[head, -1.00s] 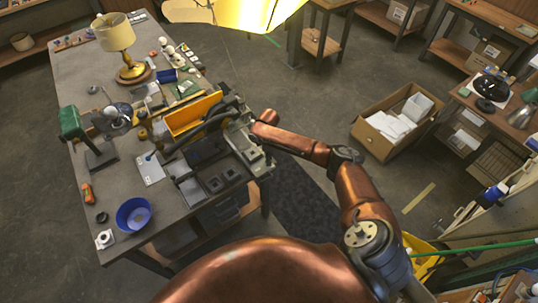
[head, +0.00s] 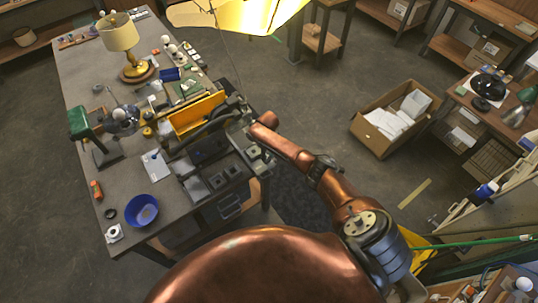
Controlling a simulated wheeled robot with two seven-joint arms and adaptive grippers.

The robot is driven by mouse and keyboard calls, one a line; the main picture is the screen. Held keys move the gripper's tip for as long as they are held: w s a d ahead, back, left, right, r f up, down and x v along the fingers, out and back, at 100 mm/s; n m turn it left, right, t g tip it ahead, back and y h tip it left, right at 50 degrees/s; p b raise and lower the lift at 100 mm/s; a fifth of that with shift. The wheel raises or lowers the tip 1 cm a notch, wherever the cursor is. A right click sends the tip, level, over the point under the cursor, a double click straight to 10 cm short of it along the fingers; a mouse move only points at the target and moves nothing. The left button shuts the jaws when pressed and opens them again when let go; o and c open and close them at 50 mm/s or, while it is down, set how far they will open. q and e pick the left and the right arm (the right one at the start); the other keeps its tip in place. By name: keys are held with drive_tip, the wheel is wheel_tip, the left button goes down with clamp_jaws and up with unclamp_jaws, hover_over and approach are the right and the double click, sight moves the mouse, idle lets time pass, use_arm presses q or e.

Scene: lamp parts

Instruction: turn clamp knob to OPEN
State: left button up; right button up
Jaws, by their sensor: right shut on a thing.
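My right arm reaches to the right edge of the workbench (head: 85,65). Its gripper (head: 238,128) is small and dark there, beside the yellow bin (head: 198,114). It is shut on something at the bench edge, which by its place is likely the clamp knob. The knob itself and any OPEN marking are hidden or too small to make out. My left gripper is not in view.
Grey trays (head: 215,180) stand just in front of the gripper. A blue bowl (head: 141,210), a green-headed device (head: 79,121) and a brass lamp (head: 119,38) stand on the bench. A cardboard box (head: 392,118) is on the floor.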

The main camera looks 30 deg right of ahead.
drive_tip(key=shift+m+p, duration=0.4)
drive_tip(key=shift+m, duration=0.7)
drive_tip(key=shift+w, duration=0.1)
drive_tip(key=o, duration=1.2)
drive_tip(key=shift+c, duration=0.2)
wheel_tip(320, 180, up, 12)
